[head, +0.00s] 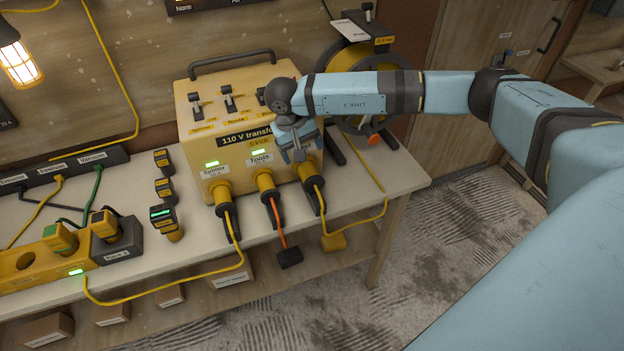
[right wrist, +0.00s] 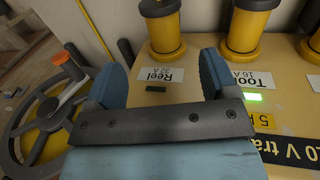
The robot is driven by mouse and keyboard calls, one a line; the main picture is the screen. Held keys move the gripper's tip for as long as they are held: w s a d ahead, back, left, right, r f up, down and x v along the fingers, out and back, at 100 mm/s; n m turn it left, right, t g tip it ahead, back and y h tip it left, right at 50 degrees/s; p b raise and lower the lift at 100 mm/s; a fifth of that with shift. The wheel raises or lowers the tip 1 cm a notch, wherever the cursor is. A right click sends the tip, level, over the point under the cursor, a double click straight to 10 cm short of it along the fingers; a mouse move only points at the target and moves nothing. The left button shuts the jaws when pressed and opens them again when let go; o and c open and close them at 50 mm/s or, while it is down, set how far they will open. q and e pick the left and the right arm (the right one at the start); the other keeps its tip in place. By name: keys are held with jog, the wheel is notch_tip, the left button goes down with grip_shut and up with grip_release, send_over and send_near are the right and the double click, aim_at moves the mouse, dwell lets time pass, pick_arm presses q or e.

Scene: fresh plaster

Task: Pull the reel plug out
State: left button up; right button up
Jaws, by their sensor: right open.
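The yellow transformer (head: 230,135) stands on the bench with several plugs in its front. My left gripper is not in view.
The tools plug (head: 268,186) is close beside the reel plug, with another plug (head: 225,197) further left. The tools light is green; the small light by Reel looks dark. A yellow cable reel (head: 357,58) stands behind my arm. Bench space (head: 370,180) at right is mostly clear.

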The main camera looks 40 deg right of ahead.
aim_at(310, 175)
jog(key=p+x, duration=0.2)
jog(key=x, duration=1)
jog(key=shift+a, duration=0.1)
jog(key=shift+f, duration=0.4)
jog(key=shift+c, duration=0.5)
